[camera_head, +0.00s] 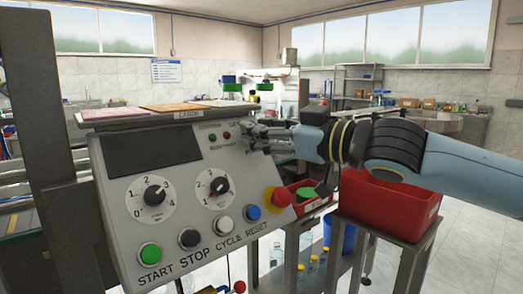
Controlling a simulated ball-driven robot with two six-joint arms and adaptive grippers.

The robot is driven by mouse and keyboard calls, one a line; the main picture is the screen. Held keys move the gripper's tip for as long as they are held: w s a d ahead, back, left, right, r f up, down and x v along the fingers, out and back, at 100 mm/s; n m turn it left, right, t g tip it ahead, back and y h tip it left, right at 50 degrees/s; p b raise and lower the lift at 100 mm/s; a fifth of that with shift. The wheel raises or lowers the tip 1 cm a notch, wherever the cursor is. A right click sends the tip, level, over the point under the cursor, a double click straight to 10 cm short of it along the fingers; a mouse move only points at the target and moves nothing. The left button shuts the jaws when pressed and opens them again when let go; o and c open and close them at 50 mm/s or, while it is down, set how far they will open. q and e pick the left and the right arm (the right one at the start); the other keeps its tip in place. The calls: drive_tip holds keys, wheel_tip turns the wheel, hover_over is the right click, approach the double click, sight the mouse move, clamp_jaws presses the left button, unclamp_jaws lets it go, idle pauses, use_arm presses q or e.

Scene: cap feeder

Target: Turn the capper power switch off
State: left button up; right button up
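The capper control panel (190,185) is a tilted grey box with a dark screen (150,148), two dials, a row of buttons and a red emergency knob (277,198). My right gripper (256,132) reaches in from the right and is at the panel's upper right corner, beside the small indicator lamps (227,135). Its fingers are small and dark, and I cannot tell whether they are open. No power switch is clearly visible; the gripper covers part of that corner. I cannot tell whether it touches the panel. My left gripper is out of view.
A red bin (390,208) stands on a metal stand at the right, below my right arm. A smaller red bin (312,205) sits beside the panel. A dark upright post (40,110) rises at the left. Open floor (475,255) shows at the lower right.

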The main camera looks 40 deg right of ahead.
idle(0.4)
drive_tip(key=shift+a, duration=0.15)
clamp_jaws()
drive_tip(key=shift+r+n+g+y, duration=0.1)
drive_tip(key=shift+n+g+y, duration=0.25)
drive_tip(key=shift+n, duration=0.55)
drive_tip(key=shift+n+y, duration=0.45)
drive_tip(key=shift+n, duration=0.35)
drive_tip(key=shift+c, duration=1.4)
unclamp_jaws()
drive_tip(key=shift+o, duration=1.4)
drive_tip(key=shift+w+d, duration=0.1)
drive_tip(key=shift+d, duration=0.2)
drive_tip(key=shift+a, duration=0.1)
